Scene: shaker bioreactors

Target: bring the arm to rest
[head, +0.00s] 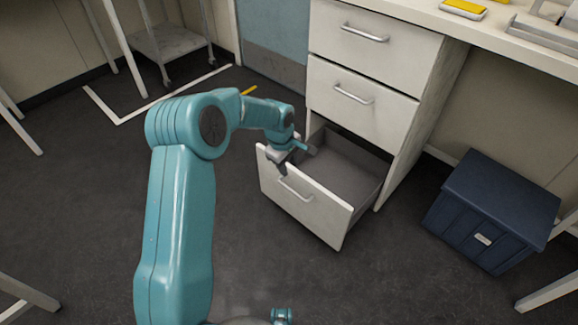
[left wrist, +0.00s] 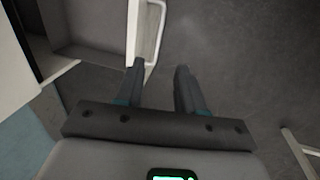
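My left arm comes in from the lower left of the head view. Its gripper (head: 294,160) is over the top edge of the open bottom drawer (head: 352,211), near the drawer's left side. In the left wrist view the two dark fingers (left wrist: 160,68) stand apart with nothing held between them. The drawer's front and its pale handle (left wrist: 158,30) show just beyond the left finger; whether they touch cannot be told. The drawer is pulled out and its visible inside looks empty.
The white cabinet (head: 376,55) has two closed upper drawers. A dark blue lidded box (head: 492,212) stands on the floor at right. A wheeled cart (head: 168,42) is at the back left.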

